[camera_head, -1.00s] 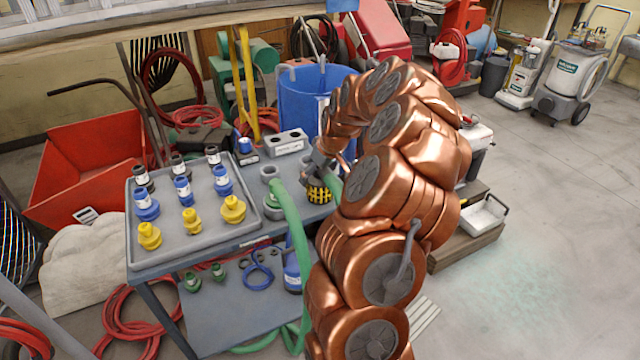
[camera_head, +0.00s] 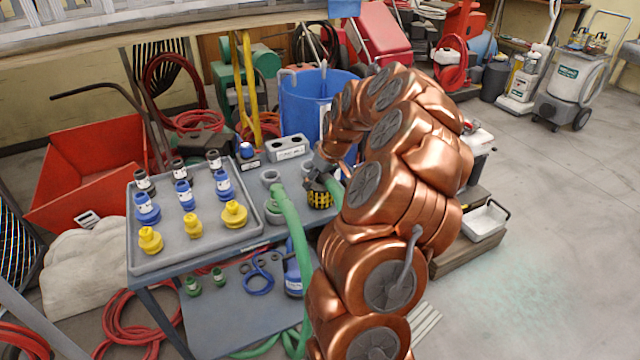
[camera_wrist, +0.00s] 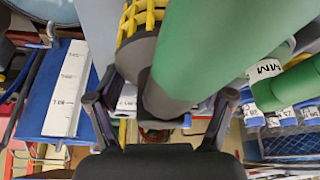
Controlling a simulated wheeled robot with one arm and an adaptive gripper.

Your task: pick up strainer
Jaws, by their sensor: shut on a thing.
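The strainer (camera_head: 320,199), a short yellow-and-black ribbed cage, is at the right end of the grey bench in the head view. My gripper (camera_head: 320,172) is right above it, partly hidden by my copper arm. In the wrist view the strainer's yellow cage (camera_wrist: 143,18) and dark collar are at the top, with a thick green hose (camera_wrist: 195,50) running from the collar. My gripper (camera_wrist: 159,98) is shut on the strainer, its fingers at either side below the collar. The exact contact is hidden, and I cannot tell whether the strainer is clear of the bench.
A grey tray (camera_head: 195,245) with blue, black and yellow fittings fills the bench's left. A green hose (camera_head: 292,225) hangs over the front edge. The floor at right is largely clear.

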